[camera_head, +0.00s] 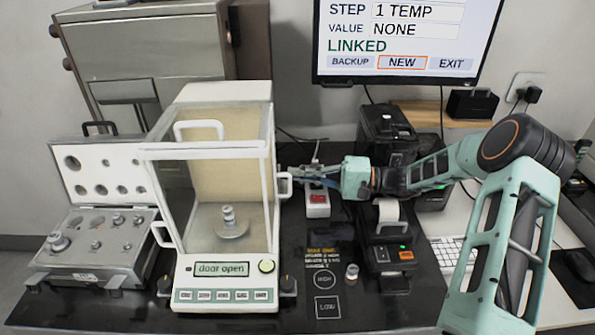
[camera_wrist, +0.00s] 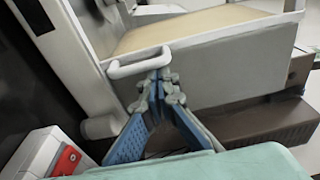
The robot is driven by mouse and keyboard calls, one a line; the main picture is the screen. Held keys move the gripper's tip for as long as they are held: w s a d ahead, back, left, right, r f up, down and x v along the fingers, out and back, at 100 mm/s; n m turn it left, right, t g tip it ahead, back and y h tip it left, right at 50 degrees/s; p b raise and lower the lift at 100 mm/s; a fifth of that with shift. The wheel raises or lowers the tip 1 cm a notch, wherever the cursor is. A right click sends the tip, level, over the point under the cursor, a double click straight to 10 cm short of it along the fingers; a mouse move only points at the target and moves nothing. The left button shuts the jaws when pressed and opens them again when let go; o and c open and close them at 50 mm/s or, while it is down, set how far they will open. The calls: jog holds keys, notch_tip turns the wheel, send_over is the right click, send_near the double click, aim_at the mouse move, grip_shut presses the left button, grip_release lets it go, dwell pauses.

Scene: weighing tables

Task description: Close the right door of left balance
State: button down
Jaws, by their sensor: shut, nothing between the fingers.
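The left balance (camera_head: 225,285) is a white-framed box with glass sides, and its display (camera_head: 222,269) reads "door open". A metal weight (camera_head: 228,214) stands on the pan inside. The white handle of its right door (camera_head: 286,184) sticks out on the right side; in the wrist view this handle (camera_wrist: 125,69) is a white bar near the top middle. My gripper (camera_head: 297,176) reaches in from the right. In the wrist view its blue fingers (camera_wrist: 160,78) are shut and empty, with tips at or very near the handle; contact cannot be told.
An open weight case (camera_head: 95,262) stands left of the balance. A white box with a red switch (camera_head: 317,203) sits just below my gripper. A small weight (camera_head: 351,272) stands right of the balance, beside a black printer (camera_head: 393,238). A monitor (camera_head: 410,40) hangs behind.

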jog(key=s+p, duration=0.1)
jog(key=s, duration=1.5)
jog(key=shift+s, duration=0.15)
jog(key=shift+f, duration=0.1)
